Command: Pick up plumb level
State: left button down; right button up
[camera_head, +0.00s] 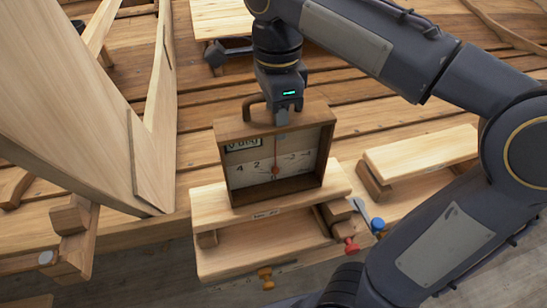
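The plumb level (230,177) is an upright brown wooden box frame with a pale numbered dial and a red-hubbed pointer. It stands on a light wooden stool (335,181) in the middle of the head view. A dark curved handle (249,104) rises from its top. My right gripper (284,112) points down at the top of the level, at the right part of the handle. Its fingers overlap the handle there, and I cannot tell whether they are shut on it. My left gripper is not in view.
A big planked hull side (70,90) fills the left. A low wooden bench (425,153) stands at the right, another (222,18) at the back. A dark tool (227,52) lies by the back bench. Red (351,245), blue (377,225) and orange (265,274) pieces sit around the stool.

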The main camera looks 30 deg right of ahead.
grip_shut()
dwell(1.2)
